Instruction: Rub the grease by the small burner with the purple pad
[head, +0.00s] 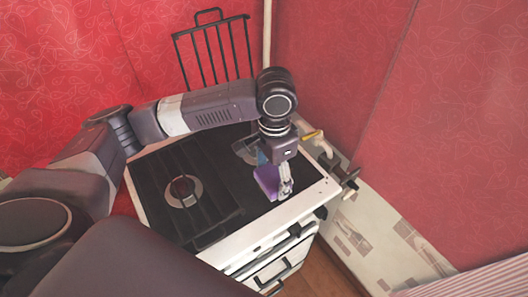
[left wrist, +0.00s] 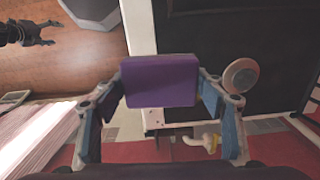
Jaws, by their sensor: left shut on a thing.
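My left gripper (head: 285,185) is shut on the purple pad (head: 267,181), low over the right part of the black stove top (head: 222,165). In the left wrist view the purple pad (left wrist: 160,80) sits between the two fingers, its broad face to the camera. A small round burner (left wrist: 241,76) shows just right of the pad there. In the head view the arm partly covers that area. I cannot make out the grease, nor whether the pad touches the stove. My right gripper (left wrist: 45,33) shows at the upper left of the left wrist view, empty, fingers apart.
Another black grate (head: 213,50) stands upright at the back. Red walls (head: 335,60) close in behind and to the right. Knobs (head: 294,229) line the front.

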